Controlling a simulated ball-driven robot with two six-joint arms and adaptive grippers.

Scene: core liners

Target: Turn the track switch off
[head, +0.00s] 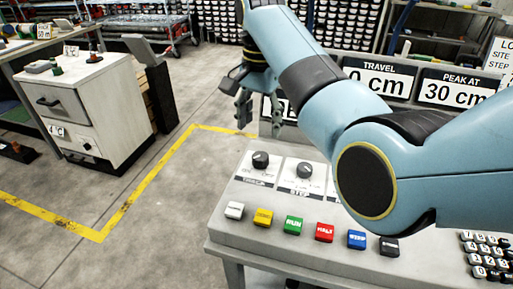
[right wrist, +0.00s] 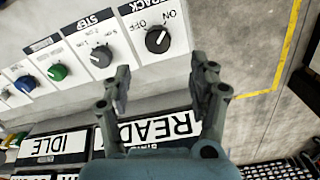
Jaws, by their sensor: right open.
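The track switch is a black round knob (head: 260,160) on a white plate at the left end of the grey control panel (head: 232,190). My left gripper is out of view.
The STEP knob (head: 304,170) sits beside the track knob. A row of coloured buttons, including a green one (head: 293,225), lines the panel front. Display signs (head: 378,82) stand behind, partly covered by my right arm. A drawer cabinet (head: 90,105) stands left across open floor.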

